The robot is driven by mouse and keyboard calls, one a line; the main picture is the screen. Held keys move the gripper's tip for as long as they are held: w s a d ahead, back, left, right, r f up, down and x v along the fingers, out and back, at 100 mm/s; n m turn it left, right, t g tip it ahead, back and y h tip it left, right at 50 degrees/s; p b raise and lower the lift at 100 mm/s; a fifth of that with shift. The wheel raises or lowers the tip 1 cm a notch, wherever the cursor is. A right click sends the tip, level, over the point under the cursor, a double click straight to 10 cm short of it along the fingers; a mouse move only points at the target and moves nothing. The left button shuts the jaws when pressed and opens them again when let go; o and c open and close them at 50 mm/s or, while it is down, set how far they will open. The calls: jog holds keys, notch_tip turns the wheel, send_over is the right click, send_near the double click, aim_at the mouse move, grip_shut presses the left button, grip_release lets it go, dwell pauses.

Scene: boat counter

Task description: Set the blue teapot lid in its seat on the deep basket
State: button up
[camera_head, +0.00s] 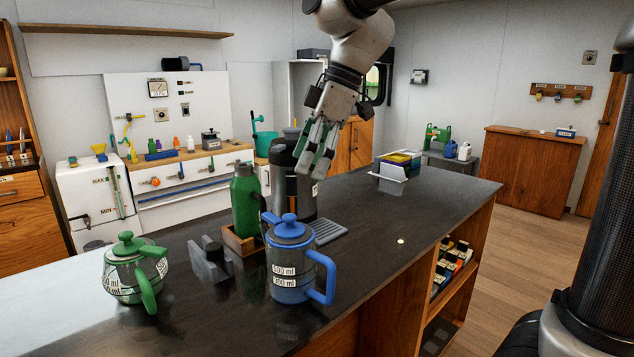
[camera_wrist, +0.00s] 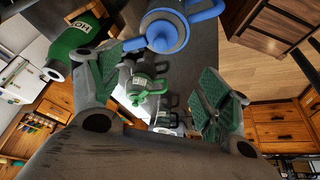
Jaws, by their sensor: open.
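The blue teapot (camera_head: 291,272) stands upright on the dark counter, its side handle to the right. The blue lid (camera_head: 289,230), with a round knob, sits on top of it and looks level. In the wrist view the lid (camera_wrist: 164,32) shows at the top, beyond the fingertips. My gripper (camera_head: 317,155) is open and empty, above the counter and higher than the lid, apart from it. In the wrist view its green-padded fingers (camera_wrist: 168,62) are spread wide. I cannot make out a separate deep basket; any basket inside the teapot is hidden.
A green teapot (camera_head: 132,270) stands at the left. A green bottle (camera_head: 245,205) in a wooden holder and a dark cylinder (camera_head: 300,195) stand close behind the blue teapot. A dark stand (camera_head: 209,262) lies between the teapots. The counter right of the blue teapot is mostly clear.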

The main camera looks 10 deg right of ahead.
jog(key=shift+r, duration=0.15)
jog(key=s+d+f+m+t+h, duration=0.1)
jog(key=s+d+f+m, duration=0.2)
jog(key=d, duration=0.6)
jog(key=s+d+f+m+t+h, duration=0.1)
jog(key=s+d+f+m+h, duration=0.1)
jog(key=s+d+m, duration=0.5)
jog(key=s+d+f+m+t+h, duration=0.1)
jog(key=s+d+f+m, duration=0.3)
jog(key=d, duration=0.8)
jog(key=s+m+t, duration=0.1)
jog(key=s+m, duration=0.1)
jog(key=m, duration=0.1)
jog(key=shift+d+f+m+h, duration=0.3)
jog(key=shift+s, duration=0.1)
